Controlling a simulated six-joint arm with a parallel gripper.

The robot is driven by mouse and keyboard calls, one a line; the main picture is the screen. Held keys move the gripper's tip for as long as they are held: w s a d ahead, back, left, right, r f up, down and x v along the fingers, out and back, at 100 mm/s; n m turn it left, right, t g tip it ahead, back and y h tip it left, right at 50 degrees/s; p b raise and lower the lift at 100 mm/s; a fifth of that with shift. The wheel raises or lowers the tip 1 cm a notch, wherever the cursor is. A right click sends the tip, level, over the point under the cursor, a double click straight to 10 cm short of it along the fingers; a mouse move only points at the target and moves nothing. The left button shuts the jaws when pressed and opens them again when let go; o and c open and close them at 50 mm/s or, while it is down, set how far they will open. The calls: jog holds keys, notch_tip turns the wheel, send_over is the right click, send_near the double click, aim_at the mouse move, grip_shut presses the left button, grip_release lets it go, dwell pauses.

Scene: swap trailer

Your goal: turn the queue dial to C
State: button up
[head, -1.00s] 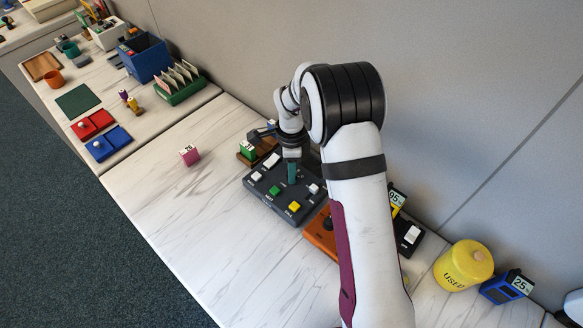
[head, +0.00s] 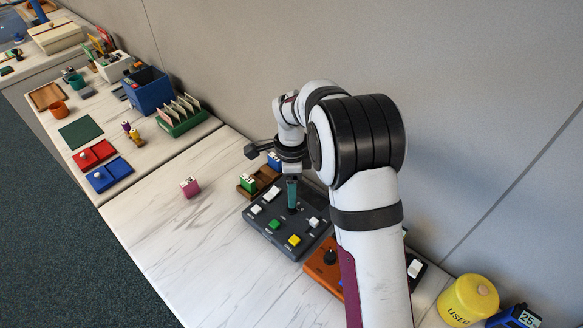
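A dark grey control panel (head: 262,226) stands in the middle of the work surface, with white, green and yellow buttons on it. A small black knob (head: 292,210) sits near its middle. My gripper (head: 292,193) points down with teal fingers just above this knob. The fingers overlap in this view, so I cannot tell whether they are open or shut, or whether they touch the knob. An orange box (head: 318,268) with a black knob (head: 330,257) is to the right, partly hidden by my arm. The lettering is too small to read, so I cannot tell which knob is the queue dial.
A wooden holder (head: 246,192) with a green block (head: 250,183) stands behind the panel. A yellow "USED" pot (head: 466,303) and a blue device (head: 514,318) stand at right. The wall is close behind.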

notch_tip(320, 180, up, 10)
jog(key=shift+f, duration=0.1)
jog(key=s+d+r+n+y, duration=0.1)
jog(key=s+d+r+n, duration=0.15)
jog(key=s, duration=0.65)
jog(key=s+d+r+n, duration=0.1)
jog(key=s+r+n, duration=0.25)
jog(key=s, duration=0.45)
jog(key=s+f+n, duration=0.4)
jog(key=s+n, duration=0.2)
jog(key=s, duration=0.8)
jog(key=shift+s+d+n+y, duration=0.2)
jog(key=shift+s+n+y, duration=0.1)
jog(key=shift+y, duration=0.1)
jog(key=shift+w+f, duration=0.1)
